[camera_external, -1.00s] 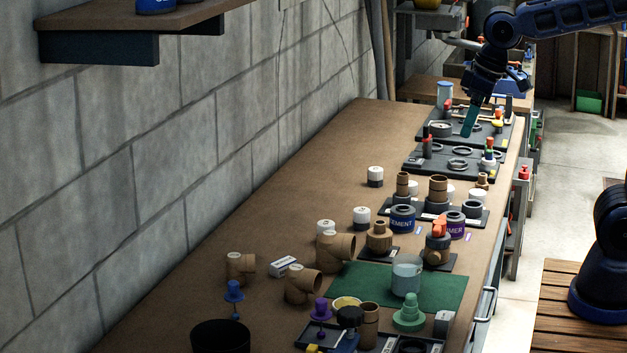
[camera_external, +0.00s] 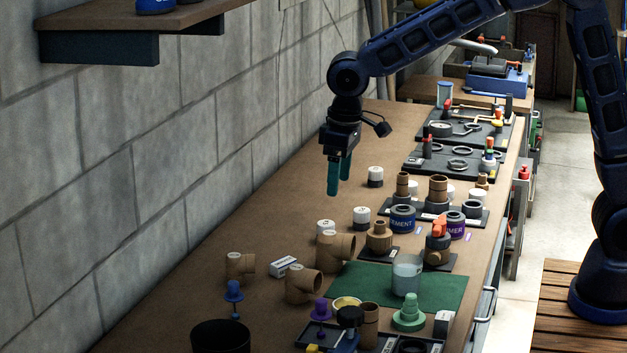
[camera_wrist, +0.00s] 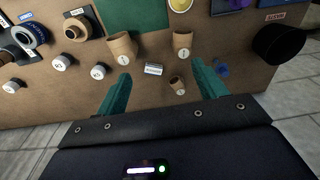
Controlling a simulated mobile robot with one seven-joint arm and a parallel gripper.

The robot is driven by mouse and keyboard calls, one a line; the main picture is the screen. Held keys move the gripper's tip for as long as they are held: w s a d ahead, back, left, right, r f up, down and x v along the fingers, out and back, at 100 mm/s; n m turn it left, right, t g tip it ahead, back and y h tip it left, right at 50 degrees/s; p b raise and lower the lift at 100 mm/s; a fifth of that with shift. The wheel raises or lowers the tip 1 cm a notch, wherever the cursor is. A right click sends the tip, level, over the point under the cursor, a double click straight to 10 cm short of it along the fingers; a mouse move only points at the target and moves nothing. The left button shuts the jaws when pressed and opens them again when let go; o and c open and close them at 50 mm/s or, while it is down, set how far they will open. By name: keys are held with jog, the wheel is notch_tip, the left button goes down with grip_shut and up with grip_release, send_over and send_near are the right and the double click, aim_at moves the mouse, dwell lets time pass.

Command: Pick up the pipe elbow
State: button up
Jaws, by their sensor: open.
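Three brown pipe elbows stand on the workbench's left side. The smallest elbow (camera_external: 240,267) is nearest the wall; it shows low in the wrist view (camera_wrist: 177,86). A larger elbow (camera_external: 303,285) stands by the green mat's left corner, also in the wrist view (camera_wrist: 182,45). A third elbow (camera_external: 335,248) is farther back, also in the wrist view (camera_wrist: 121,46). I cannot tell which one the task means. My gripper (camera_external: 339,178) is open and empty, pointing down above the bench, well above the elbows. In the wrist view, its teal fingers (camera_wrist: 160,72) are spread apart.
A small white box (camera_external: 284,266) lies between the elbows. White caps (camera_external: 326,228) stand behind them. A green mat (camera_external: 448,290) bears a clear beaker (camera_external: 406,273). A black cup (camera_external: 220,338) is at the front. Bare bench (camera_external: 270,210) lies along the wall.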

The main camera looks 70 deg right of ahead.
jog(key=g, duration=0.1)
send_over(296, 267)
notch_tip(296, 267, down, 10)
jog(key=shift+w+d, duration=0.1)
jog(key=shift+d, duration=0.05)
notch_tip(296, 267, down, 11)
jog(key=shift+r, duration=0.15)
jog(key=c, duration=1.1)
jog(key=shift+r, duration=0.15)
